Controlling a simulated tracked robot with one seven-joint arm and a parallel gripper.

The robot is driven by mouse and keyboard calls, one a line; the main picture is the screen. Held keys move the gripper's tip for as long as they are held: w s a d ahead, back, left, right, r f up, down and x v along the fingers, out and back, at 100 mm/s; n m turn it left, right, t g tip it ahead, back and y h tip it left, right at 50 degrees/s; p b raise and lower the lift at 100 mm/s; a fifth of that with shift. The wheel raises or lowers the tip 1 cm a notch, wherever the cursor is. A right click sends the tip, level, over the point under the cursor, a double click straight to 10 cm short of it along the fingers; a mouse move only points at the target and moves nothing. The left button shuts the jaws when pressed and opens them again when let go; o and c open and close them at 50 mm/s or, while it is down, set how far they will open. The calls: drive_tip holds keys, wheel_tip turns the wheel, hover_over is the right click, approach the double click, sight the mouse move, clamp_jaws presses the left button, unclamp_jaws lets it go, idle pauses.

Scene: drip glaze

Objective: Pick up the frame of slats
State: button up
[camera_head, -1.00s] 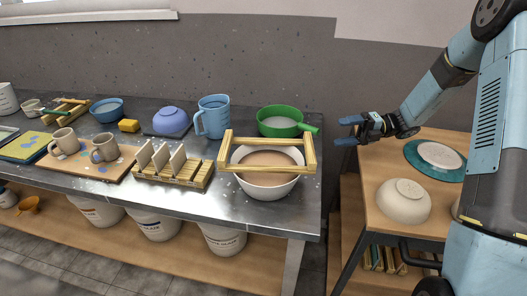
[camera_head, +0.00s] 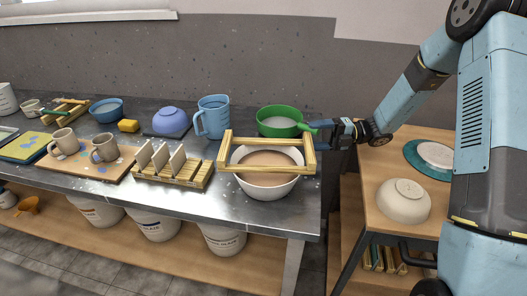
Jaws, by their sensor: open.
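A wooden frame of slats (camera_head: 268,171) lies across the rim of a white bowl (camera_head: 268,188) holding brownish liquid, near the right end of the metal table. Another small wooden frame (camera_head: 66,109) sits at the back left, with a green-handled tool on it. My gripper (camera_head: 316,133) is open and empty, fingers pointing left. In the picture it is just right of the frame's right end and overlaps the handle of the green sieve. I cannot tell whether it touches either. The fingertips are partly hard to make out.
The green sieve (camera_head: 279,118) stands behind the bowl. A blue jug (camera_head: 213,116) and a slatted rack (camera_head: 172,172) with upright tiles stand to the left. A side table (camera_head: 378,222) at right holds an upturned bowl (camera_head: 404,201) and a teal plate (camera_head: 415,160).

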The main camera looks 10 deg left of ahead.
sight(301, 140)
drive_tip(key=x, duration=0.5)
drive_tip(key=shift+f, duration=0.2)
drive_tip(key=shift+c, duration=0.2)
drive_tip(key=c, duration=1.1)
drive_tip(key=shift+o, duration=0.2)
drive_tip(key=shift+r, duration=0.1)
